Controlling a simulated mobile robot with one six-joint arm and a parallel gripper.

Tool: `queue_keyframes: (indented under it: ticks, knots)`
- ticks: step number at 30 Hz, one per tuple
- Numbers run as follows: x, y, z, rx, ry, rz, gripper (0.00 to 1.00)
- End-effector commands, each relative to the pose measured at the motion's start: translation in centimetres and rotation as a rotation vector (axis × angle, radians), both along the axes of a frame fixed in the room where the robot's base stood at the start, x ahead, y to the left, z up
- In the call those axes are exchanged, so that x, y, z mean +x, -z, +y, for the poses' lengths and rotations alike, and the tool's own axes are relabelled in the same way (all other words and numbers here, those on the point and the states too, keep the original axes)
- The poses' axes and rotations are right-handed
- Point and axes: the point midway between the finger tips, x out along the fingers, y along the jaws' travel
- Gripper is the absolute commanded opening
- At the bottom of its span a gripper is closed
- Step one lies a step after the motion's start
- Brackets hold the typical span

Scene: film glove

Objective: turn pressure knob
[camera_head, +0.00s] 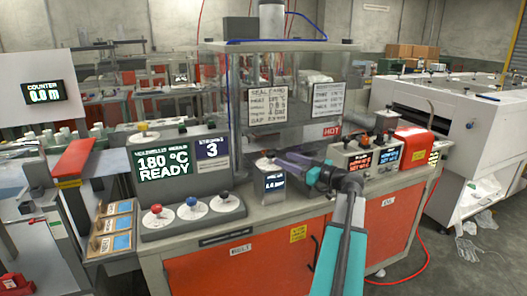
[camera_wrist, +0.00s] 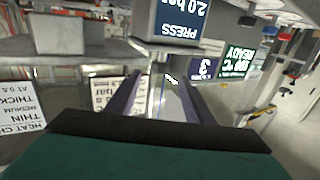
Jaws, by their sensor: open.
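The pressure unit (camera_head: 273,183) is a small grey box with a dark display, standing on the bench top. A small dark pressure knob (camera_head: 269,154) sits on a pale plate on its top. In the wrist view the unit's display (camera_wrist: 183,18) is upside down and reads PRESS 2.0 bar. My gripper (camera_head: 284,158) reaches in from the right, its fingers close beside the knob. In the wrist view my gripper (camera_wrist: 162,80) has two dark fingers apart with nothing held between them. Whether a finger touches the knob I cannot tell.
A control console (camera_head: 190,205) with red, blue and black knobs reads 180 °C READY. A clear enclosure (camera_head: 290,95) with two printed cards stands behind the pressure unit. A knob box (camera_head: 362,157) and a red box (camera_head: 412,143) stand to the right.

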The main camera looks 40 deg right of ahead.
Motion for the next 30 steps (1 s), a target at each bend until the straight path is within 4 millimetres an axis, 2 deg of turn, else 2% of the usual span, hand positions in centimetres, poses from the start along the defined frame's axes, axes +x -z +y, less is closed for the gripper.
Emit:
queue_keyframes:
  ticks: [21, 30]
  knots:
    - [9.7, -0.2, 0.5, 0.001, -0.001, 0.001, 0.48]
    - [12.3, 0.0, 0.7, 0.0, 0.0, 0.001, 0.48]
